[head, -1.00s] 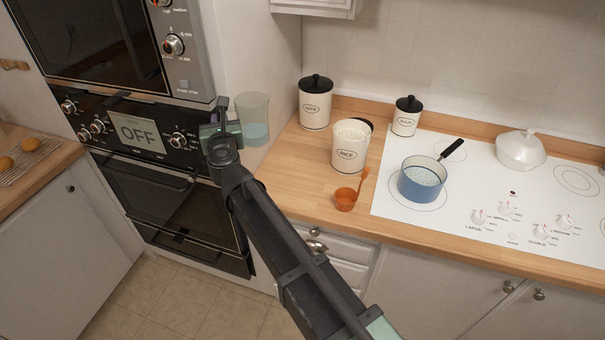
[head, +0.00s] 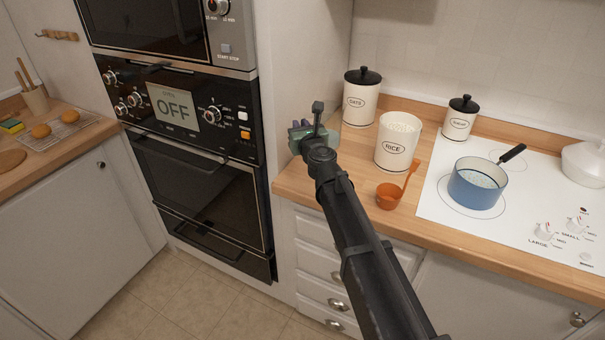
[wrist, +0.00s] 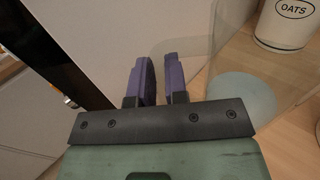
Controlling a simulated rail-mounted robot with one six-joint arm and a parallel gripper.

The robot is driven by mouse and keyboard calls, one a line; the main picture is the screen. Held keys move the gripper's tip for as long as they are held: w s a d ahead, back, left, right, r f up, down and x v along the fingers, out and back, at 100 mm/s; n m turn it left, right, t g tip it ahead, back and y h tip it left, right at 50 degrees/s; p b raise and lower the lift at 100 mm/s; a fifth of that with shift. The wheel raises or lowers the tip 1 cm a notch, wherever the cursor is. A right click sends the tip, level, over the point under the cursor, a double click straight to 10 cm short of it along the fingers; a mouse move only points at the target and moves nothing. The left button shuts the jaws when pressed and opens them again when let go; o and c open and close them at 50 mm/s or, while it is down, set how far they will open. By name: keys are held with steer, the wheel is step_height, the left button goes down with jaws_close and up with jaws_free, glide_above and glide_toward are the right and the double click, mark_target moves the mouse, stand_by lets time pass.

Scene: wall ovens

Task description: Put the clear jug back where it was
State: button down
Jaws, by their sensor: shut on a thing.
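The clear jug (wrist: 238,92) shows in the wrist view as a see-through body with a pale, liquid-like disc low in it, to the right of my fingers. My gripper (wrist: 158,80) has its two purple fingers close together, shut on the jug at its near side. In the head view my gripper (head: 312,137) is at the left end of the wooden counter (head: 300,180), beside the oven cabinet wall. The jug cannot be made out there behind my gripper and arm. I cannot tell whether its base touches the counter.
The OATS canister (head: 361,97) stands close behind, and also shows in the wrist view (wrist: 286,24). An open RICE canister (head: 397,145) and an orange scoop (head: 389,195) are to the right. A blue pan (head: 476,184) sits on the white hob. The wall oven (head: 200,190) is left.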

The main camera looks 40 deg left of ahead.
step_height(320, 180, down, 8)
steer(key=b, duration=0.6)
steer(key=shift+f, duration=0.2)
steer(key=shift+r, duration=0.25)
steer(key=shift+f, duration=0.15)
steer(key=c, duration=1.1)
jaws_free()
steer(key=shift+c, duration=0.2)
steer(key=shift+r+p, duration=0.3)
steer(key=shift+p, duration=0.15)
steer(key=v, duration=1.2)
steer(key=shift+f, duration=0.15)
